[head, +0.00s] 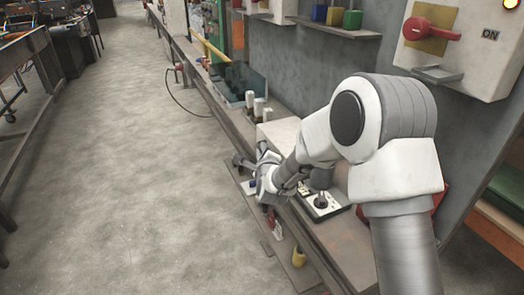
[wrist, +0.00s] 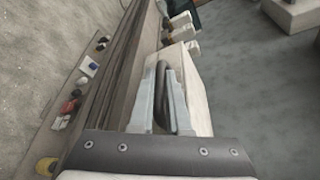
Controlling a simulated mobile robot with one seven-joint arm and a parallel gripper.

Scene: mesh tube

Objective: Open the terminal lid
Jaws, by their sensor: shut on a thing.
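The terminal shows as a pale beige box (head: 282,130) on the bench in the head view, partly hidden by my arm. In the wrist view the box (wrist: 196,82) lies just beyond and beside my fingers. A dark curved handle (wrist: 162,92) stands between the two grey fingers of my gripper (wrist: 165,76), which is shut on it. In the head view my gripper (head: 262,152) is at the near-left end of the box, and its grip there is too small to make out. I cannot see a clear gap between lid and box.
White-topped cylinders (head: 258,106) stand just beyond the box. A black-and-white joystick panel (head: 320,204) is on the bench under my arm. A lower ledge holds small buttons and a yellow cup (head: 298,257). The floor (head: 130,180) to the left is clear.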

